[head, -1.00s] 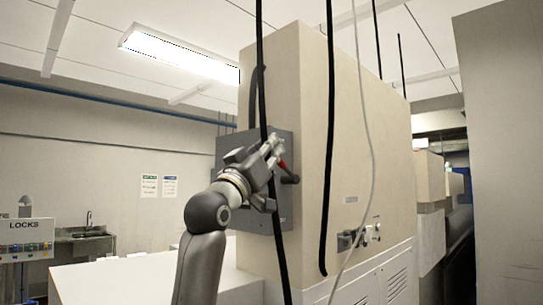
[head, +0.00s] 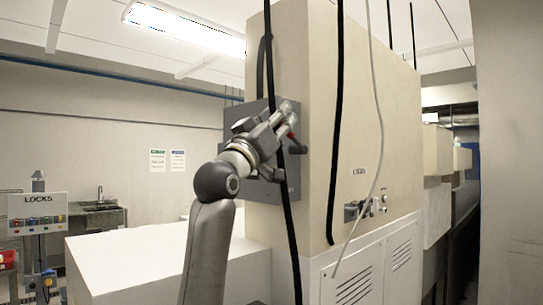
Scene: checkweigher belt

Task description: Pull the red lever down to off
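The red lever (head: 291,135) sits on the right side of a grey switch box (head: 293,182) on the side of the tall beige cabinet. Only a short red piece and a dark end of it show; my gripper hides part of it. My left gripper (head: 287,113) is in front of the box, with its fingertips just above the visible red piece. I cannot tell whether the fingers touch the lever or how far apart they are. My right gripper is not in view.
Black cables (head: 337,120) hang in front of the beige cabinet (head: 375,120), one close to my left gripper. A white surface (head: 150,262) lies below left. A LOCKS board (head: 37,208) and a sink (head: 100,208) stand farther left.

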